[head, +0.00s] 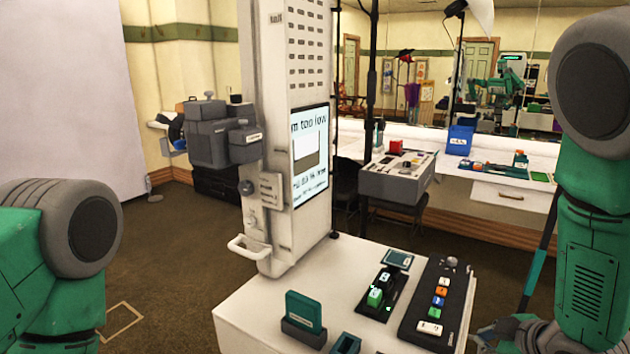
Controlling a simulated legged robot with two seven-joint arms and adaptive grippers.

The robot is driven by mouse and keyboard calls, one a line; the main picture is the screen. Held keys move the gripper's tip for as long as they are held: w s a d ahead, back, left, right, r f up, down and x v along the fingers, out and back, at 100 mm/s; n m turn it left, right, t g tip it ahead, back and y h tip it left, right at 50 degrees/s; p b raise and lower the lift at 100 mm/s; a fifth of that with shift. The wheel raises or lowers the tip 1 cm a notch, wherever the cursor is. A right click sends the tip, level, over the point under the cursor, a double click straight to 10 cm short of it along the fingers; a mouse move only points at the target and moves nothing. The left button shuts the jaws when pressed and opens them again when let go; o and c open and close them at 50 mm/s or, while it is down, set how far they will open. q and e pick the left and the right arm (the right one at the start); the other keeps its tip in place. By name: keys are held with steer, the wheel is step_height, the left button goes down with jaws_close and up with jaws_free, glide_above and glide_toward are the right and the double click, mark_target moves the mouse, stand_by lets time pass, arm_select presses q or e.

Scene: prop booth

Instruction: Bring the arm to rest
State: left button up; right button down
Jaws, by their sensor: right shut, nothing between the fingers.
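My right arm (592,250) comes down along the right edge of the head view. Its gripper (490,336) is at the bottom right, just right of the white table's right edge, shut and with nothing visible in it. It is partly cut off by the frame's bottom edge. My left arm (60,250) shows at the lower left, and its gripper is out of view.
A white table (245,305) holds a black button panel (437,300), a green-button box (378,293) and a green block in a dark holder (303,312). A tall white column with a screen (310,160) rises behind. A grey console (395,180) stands farther back.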

arm_select(q)
steer(key=shift+w+a, duration=0.2)
arm_select(e)
steer(key=s+a+f+m+g, duration=0.1)
steer(key=s+f+m+g, duration=0.1)
steer(key=s+f, duration=0.4)
steer(key=s+a+f+m+g+h, duration=0.1)
steer(key=s+f+m+g, duration=0.2)
steer(key=s, duration=1)
steer(key=s+a+f+m+g, duration=0.1)
steer(key=s+f+m+g, duration=0.2)
steer(key=s+f, duration=0.6)
steer(key=shift+s+a+m+h, duration=0.35)
steer(key=shift+s+m, duration=0.4)
steer(key=shift+m, duration=0.45)
steer(key=shift+w+f, duration=0.1)
steer(key=shift+w, duration=0.05)
